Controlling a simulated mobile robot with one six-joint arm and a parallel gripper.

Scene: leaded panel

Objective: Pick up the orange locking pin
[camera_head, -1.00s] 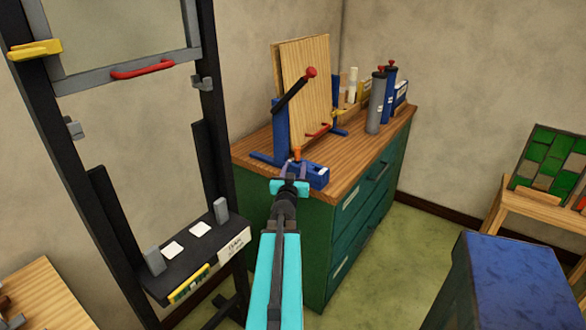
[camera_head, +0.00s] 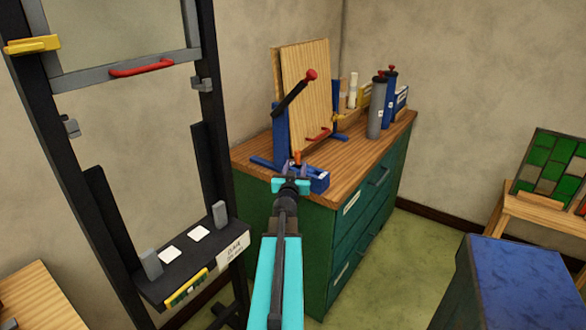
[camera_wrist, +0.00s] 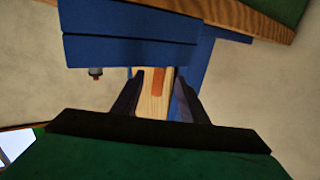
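The orange locking pin (camera_head: 297,157) stands up by a small blue block (camera_head: 318,180) at the front corner of the wooden cabinet top. My gripper (camera_head: 293,174) is just in front of it in the head view, and the fingers partly cover the block. In the wrist view my gripper (camera_wrist: 157,84) is open, its two dark fingers apart with a pale wooden surface showing between them. An upright orange strip (camera_wrist: 158,80) shows in that gap; it looks like the pin, but I cannot tell its distance. No contact with the fingers is visible.
A wooden board (camera_head: 305,95) stands in a blue stand, with a black red-knobbed lever (camera_head: 295,91) in front. A black frame (camera_head: 205,130) rises at the left. A blue-topped unit (camera_head: 515,275) is at lower right.

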